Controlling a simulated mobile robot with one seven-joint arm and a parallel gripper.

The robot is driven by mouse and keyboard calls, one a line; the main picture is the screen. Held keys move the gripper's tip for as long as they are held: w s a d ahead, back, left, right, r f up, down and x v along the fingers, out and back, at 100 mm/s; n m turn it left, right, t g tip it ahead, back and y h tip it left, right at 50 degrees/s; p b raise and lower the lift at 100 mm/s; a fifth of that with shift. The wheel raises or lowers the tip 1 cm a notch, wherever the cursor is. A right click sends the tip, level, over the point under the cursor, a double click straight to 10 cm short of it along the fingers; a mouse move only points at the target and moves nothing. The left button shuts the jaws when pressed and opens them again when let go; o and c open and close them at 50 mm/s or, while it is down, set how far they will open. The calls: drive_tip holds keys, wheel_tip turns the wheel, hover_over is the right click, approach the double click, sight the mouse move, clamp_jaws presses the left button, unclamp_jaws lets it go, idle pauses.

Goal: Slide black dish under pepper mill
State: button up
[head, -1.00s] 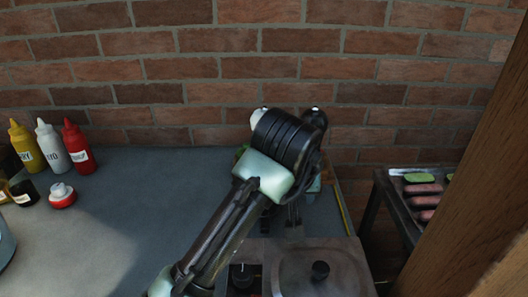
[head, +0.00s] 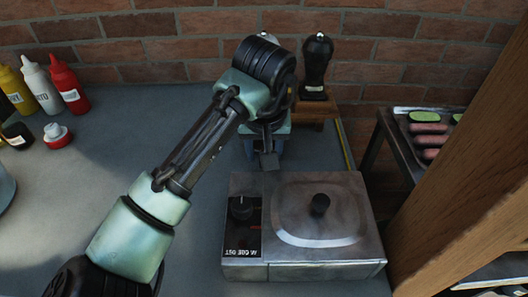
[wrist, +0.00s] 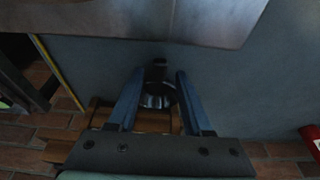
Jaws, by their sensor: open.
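The black pepper mill (head: 316,66), with a silver knob and a pale label, stands upright on a small wooden stand (head: 318,107) by the brick wall. A small round, dark, shiny dish, apparently the black dish (wrist: 158,100), lies between my fingers in the wrist view. A flat tab like a handle sticks out from it towards the grill, and it seems to show in the head view (head: 269,161). My gripper (wrist: 157,78) is open with a blue finger on each side of the dish. Whether the fingers touch it I cannot tell. My wrist hides most of the dish in the head view.
A metal grill box (head: 310,235) with a knobbed lid is in front of my gripper. A pale-topped item (head: 268,38) is partly hidden behind my arm. Sauce bottles (head: 67,85) stand at left. A tray of food (head: 428,135) is at right, by a wooden post (head: 470,150).

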sight(307, 167)
drive_tip(key=shift+x, duration=2)
clamp_jaws()
drive_tip(key=shift+d+p, duration=2)
drive_tip(key=shift+d, duration=2.7)
